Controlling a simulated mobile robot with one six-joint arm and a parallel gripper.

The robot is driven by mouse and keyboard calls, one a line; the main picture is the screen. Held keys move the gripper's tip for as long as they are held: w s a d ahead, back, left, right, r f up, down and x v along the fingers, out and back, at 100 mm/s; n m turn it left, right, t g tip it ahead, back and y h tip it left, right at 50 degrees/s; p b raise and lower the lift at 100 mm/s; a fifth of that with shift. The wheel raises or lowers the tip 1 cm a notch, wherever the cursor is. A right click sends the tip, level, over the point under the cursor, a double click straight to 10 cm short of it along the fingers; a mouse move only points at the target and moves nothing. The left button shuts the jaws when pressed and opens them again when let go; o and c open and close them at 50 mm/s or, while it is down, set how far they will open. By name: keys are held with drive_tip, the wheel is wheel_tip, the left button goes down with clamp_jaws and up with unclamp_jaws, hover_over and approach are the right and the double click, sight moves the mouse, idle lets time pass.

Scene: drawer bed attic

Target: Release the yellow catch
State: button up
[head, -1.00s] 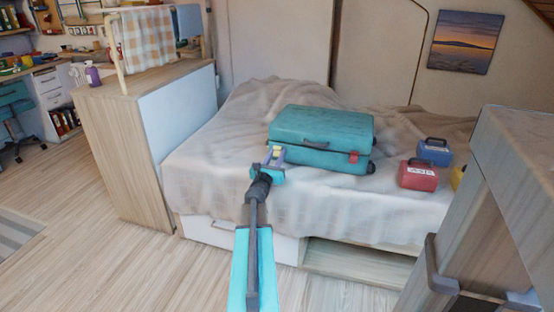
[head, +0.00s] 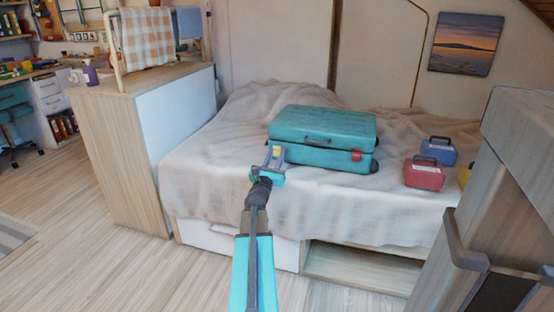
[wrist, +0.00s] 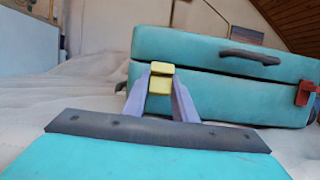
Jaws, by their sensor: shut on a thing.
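A teal suitcase (head: 318,137) lies flat on the bed, its lid down, with a dark handle on the front; it also fills the upper right of the wrist view (wrist: 215,60). The yellow catch (wrist: 159,78) is on the suitcase's front left, and a small yellow patch of it shows in the head view (head: 277,151). A red catch (head: 356,155) is on the front right. My gripper (head: 275,160) is at the front left of the suitcase. In the wrist view its purple fingers (wrist: 160,90) are closed on the yellow catch, one on each side of its lower part.
A blue case (head: 438,151) and a red case (head: 424,173) stand on the bed to the right, with a yellow thing partly hidden beside them. A wooden cabinet (head: 120,150) is at the left. Furniture of grey wood fills the right edge. Blanket left of the suitcase is clear.

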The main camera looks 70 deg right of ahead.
drive_tip(key=shift+s+f+h+b, duration=0.1)
drive_tip(key=shift+h+b, duration=0.2)
drive_tip(key=shift+b, duration=0.7)
drive_tip(key=o, duration=1)
drive_tip(key=shift+o, duration=0.2)
drive_tip(key=shift+a, duration=0.15)
drive_tip(key=p+v, duration=0.3)
drive_tip(key=v, duration=1)
drive_tip(key=shift+a+f, duration=0.15)
drive_tip(key=shift+a, duration=0.15)
